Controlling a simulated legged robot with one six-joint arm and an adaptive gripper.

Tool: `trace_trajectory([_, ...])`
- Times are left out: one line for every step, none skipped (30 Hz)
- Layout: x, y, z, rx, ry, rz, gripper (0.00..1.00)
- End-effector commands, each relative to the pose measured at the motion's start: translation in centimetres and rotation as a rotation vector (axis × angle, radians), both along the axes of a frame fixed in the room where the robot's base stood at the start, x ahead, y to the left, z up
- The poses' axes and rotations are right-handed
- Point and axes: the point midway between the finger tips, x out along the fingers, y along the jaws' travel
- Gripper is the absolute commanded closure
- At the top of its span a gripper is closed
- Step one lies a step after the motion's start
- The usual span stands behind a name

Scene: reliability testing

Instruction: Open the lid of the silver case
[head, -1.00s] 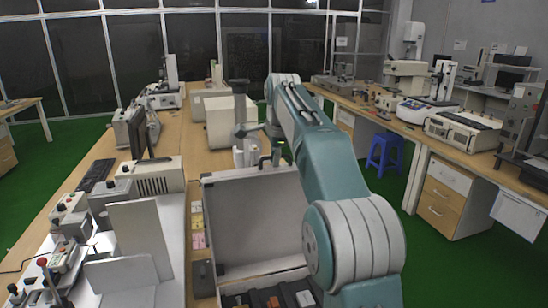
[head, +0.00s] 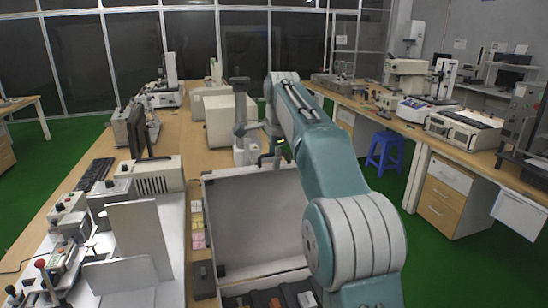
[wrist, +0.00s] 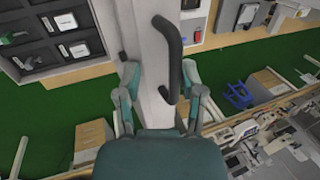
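The silver case (head: 236,301) stands open in the head view, its lid (head: 255,225) raised about upright with the grey inner side facing me. Dark compartments with small items show in the case. In the wrist view, the lid's pale rim (wrist: 149,95) runs up the middle, with the black handle (wrist: 171,60) on it. I cannot tell whether a finger touches the lid. In the head view, the gripper is mostly hidden at the lid's top edge.
White panels (head: 138,240) and control boxes stand left of the case. Small yellow and pink blocks (head: 197,222) lie beside it. A white machine (head: 232,120) stands behind the lid. A blue stool (head: 385,152) stands on the green floor at right.

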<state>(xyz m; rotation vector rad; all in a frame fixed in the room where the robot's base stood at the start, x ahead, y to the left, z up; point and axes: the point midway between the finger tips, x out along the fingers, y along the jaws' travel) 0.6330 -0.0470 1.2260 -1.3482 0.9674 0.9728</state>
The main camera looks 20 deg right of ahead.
Motion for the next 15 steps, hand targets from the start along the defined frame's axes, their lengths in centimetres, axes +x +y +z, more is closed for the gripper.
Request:
trace_trajectory([0.0,0.0,0.0,0.0,0.001,0.0,0.5])
trace_trajectory([0.0,0.0,0.0,0.0,0.001,-0.001,0.5])
trace_trajectory([0.0,0.0,0.1,-0.001,0.001,-0.001,0.5])
trace_trajectory([-0.1,-0.1,0.2,-0.001,0.0,-0.001,0.5])
trace_trajectory([-0.1,0.0,0.4,-0.001,-0.001,-0.001,0.5])
trace_trajectory([-0.2,0.0,0.8,-0.001,-0.002,-0.001,0.5])
trace_trajectory([-0.3,0.0,1.2,-0.001,-0.002,-0.001,0.5])
trace_trajectory([-0.5,0.0,1.7,-0.001,-0.003,-0.001,0.5])
trace_trajectory([-0.7,0.0,2.3,-0.001,-0.003,0.0,0.5])
trace_trajectory([-0.9,0.0,2.9,-0.001,-0.004,0.0,0.5])
trace_trajectory([-1.0,0.0,3.3,-0.001,-0.003,0.0,0.5])
trace_trajectory([-1.2,0.0,4.0,-0.001,-0.004,0.0,0.5])
trace_trajectory([-1.4,0.1,4.5,-0.001,-0.003,0.0,0.5])
trace_trajectory([-1.5,0.1,4.9,-0.001,-0.003,0.0,0.5])
trace_trajectory([-1.6,0.1,5.4,-0.001,-0.002,0.0,0.5])
